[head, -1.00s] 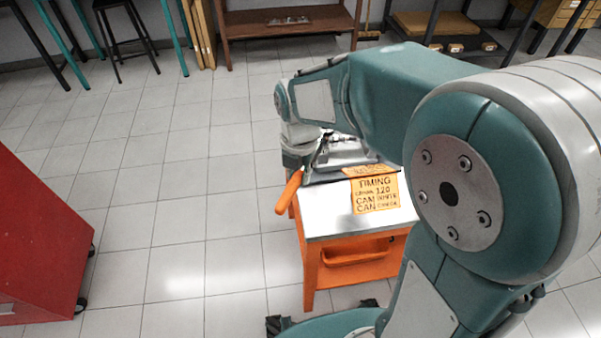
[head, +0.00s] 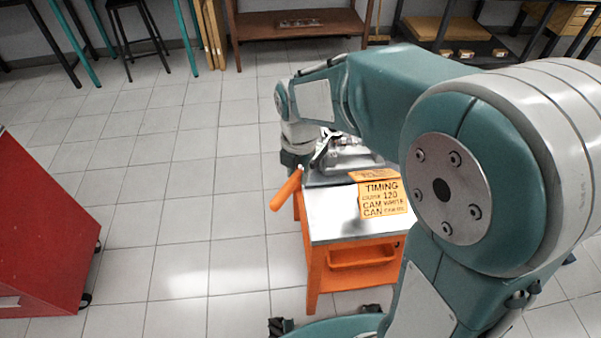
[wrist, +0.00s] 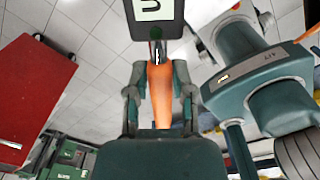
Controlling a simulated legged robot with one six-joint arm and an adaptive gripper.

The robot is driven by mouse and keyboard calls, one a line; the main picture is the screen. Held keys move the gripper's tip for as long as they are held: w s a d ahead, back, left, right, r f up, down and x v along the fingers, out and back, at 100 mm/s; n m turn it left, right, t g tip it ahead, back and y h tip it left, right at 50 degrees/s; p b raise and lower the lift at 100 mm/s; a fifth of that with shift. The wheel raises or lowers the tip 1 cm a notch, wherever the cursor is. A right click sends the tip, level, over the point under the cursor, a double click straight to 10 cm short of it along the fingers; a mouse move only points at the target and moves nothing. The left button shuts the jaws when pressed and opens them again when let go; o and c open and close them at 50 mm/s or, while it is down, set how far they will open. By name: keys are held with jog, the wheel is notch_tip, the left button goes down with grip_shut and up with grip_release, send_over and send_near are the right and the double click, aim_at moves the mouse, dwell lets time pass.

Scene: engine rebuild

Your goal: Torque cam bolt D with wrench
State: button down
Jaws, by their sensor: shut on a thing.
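My gripper shows in the wrist view (wrist: 158,78), its two fingers closed on the orange handle of the wrench (wrist: 160,100). The wrench has a dark-framed display (wrist: 154,10) beyond the fingers. In the head view the wrench's orange handle (head: 287,190) sticks out past the left edge of the cart, below my wrist. A grey metal engine part (head: 350,158) sits on the cart top, partly behind my arm. Cam bolt D cannot be made out, and whether the wrench is seated on a bolt cannot be told.
The orange cart (head: 318,270) has a bare grey top (head: 333,220) at the front. An orange timing card (head: 383,200) stands on its right side. A red cabinet (head: 40,235) stands at the left. Tiled floor between cabinet and cart is clear. Shelves line the back.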

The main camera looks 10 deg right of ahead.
jog(key=shift+w+a, duration=0.2)
jog(key=shift+a, duration=0.1)
jog(key=shift+w+m, duration=0.1)
jog(key=shift+m, duration=0.2)
jog(key=shift+w+a+m, duration=0.45)
jog(key=shift+a+m, duration=0.05)
jog(key=shift+a, duration=0.05)
jog(key=shift+w+a+m, duration=0.35)
jog(key=shift+w+m, duration=0.05)
dwell(1.1)
jog(key=shift+w+a+m, duration=0.45)
jog(key=shift+w+m, duration=0.1)
jog(key=shift+w, duration=0.15)
jog(key=shift+w+a+m, duration=0.45)
jog(key=shift+w+m, duration=0.1)
jog(key=shift+w, duration=0.15)
dwell(3.9)
